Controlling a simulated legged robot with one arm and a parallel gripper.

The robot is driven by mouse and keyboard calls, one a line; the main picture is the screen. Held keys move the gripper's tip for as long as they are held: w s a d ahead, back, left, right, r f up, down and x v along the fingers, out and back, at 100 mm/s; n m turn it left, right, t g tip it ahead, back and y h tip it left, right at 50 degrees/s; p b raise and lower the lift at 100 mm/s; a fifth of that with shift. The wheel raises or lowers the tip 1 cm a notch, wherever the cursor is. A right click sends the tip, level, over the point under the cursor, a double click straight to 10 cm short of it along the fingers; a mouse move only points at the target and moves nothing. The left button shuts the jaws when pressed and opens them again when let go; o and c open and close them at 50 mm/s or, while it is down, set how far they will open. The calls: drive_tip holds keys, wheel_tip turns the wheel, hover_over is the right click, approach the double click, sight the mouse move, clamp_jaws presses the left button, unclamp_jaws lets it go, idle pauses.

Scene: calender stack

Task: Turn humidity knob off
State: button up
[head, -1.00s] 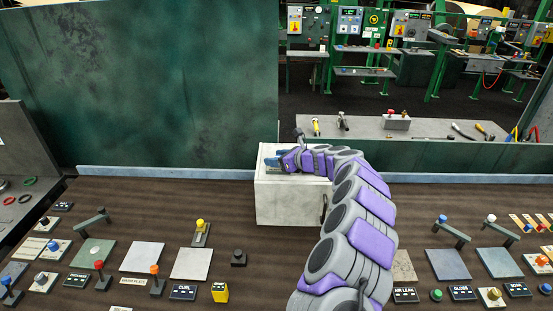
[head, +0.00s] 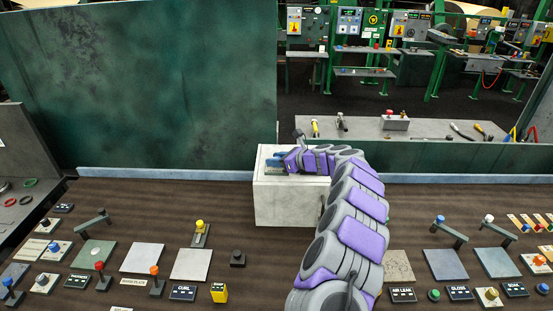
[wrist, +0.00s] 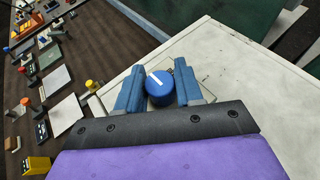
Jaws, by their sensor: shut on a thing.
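A round blue knob (wrist: 159,86) with a white pointer line stands on top of a pale white box (head: 284,207). The pointer line aims up and to the left in the wrist view. My gripper (wrist: 160,66) has its two blue fingers on either side of the knob and is shut on it. In the head view my gripper (head: 273,162) is over the box top, and its fingers hide the knob. A small plate under the knob is partly covered, and its lettering cannot be read.
The brown console holds levers, buttons and label plates, with a yellow block (head: 219,293) at front left and a blue-topped lever (head: 440,219) at right. A green panel (head: 140,85) rises behind. A grey bench (head: 365,130) with tools stands beyond.

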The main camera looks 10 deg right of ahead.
drive_tip(key=shift+w+d+r+n+g+y+p, duration=0.1)
drive_tip(key=shift+w+r+n+g+y+p, duration=0.05)
drive_tip(key=shift+r+n+g+y+p, duration=0.2)
idle(0.7)
drive_tip(key=o, duration=1)
drive_tip(key=shift+f, duration=0.15)
drive_tip(key=shift+c, duration=0.2)
drive_tip(key=shift+d, duration=0.15)
drive_tip(key=p+v, duration=0.2)
drive_tip(key=v, duration=1.5)
drive_tip(key=shift+f, duration=0.15)
